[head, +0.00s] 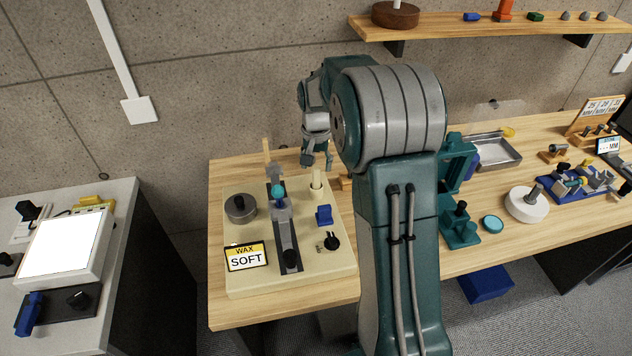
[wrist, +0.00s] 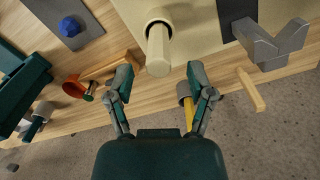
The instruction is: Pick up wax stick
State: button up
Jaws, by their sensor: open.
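The wax stick (head: 317,179) is a cream cylinder. It stands in a round cream holder on the right rear of the cream board (head: 232,208). In the wrist view the wax stick (wrist: 158,52) points toward me, its end just ahead of the gap between my fingers. Its lower part is hidden in the holder (wrist: 161,19). My gripper (wrist: 160,74) is open and empty, one finger to each side of the stick's line, apart from it. In the head view my gripper (head: 318,163) hangs over the back of the board, close to the stick.
A flat wooden stick (wrist: 251,89) and a grey-topped yellow tool (wrist: 187,106) lie near my right finger.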

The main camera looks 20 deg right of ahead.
aim_at(316, 176)
jog(key=f, duration=0.4)
jog(key=shift+s+a, duration=0.1)
jog(key=shift+s, duration=0.1)
grip_shut()
jog(key=shift+r, duration=0.1)
